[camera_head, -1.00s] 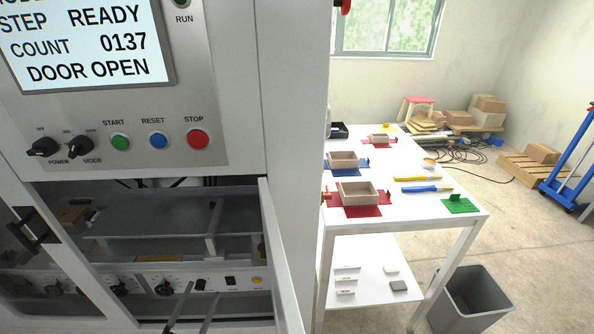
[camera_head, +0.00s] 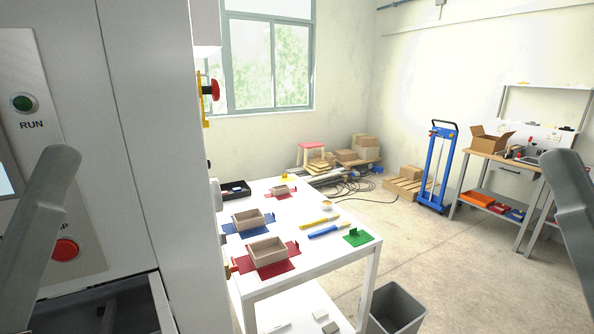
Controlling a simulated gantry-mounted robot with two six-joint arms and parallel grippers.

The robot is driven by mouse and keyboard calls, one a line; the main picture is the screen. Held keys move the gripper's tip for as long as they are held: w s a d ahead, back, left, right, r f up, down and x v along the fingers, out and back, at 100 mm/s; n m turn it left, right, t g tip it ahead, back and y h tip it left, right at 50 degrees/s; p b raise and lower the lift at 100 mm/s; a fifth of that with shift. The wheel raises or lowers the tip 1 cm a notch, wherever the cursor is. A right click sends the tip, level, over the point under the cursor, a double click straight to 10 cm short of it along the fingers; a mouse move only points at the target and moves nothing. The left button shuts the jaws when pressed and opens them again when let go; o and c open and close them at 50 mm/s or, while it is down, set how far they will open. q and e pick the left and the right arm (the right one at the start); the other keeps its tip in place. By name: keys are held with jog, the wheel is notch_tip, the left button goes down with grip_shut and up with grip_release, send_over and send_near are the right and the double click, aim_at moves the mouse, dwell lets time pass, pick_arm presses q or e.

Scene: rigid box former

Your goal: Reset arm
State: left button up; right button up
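In the head view my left arm comes up at the left edge in front of the machine (camera_head: 150,120), and my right arm shows at the right edge. Only grey arm links are visible; neither gripper's fingers can be seen. The machine's front carries a green RUN button (camera_head: 24,103) and a red stop button (camera_head: 66,250). Part of its open lower compartment (camera_head: 110,305) shows at the bottom left.
A white table (camera_head: 335,255) holds small boxes on red and blue sheets, a green piece (camera_head: 356,237) and yellow and blue tools. A grey bin (camera_head: 397,308) stands below. A blue hand truck (camera_head: 436,165) and workbench (camera_head: 490,156) are farther right. Open floor lies between.

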notch_tip(320, 180, up, 37)
jog(key=p, duration=3.3)
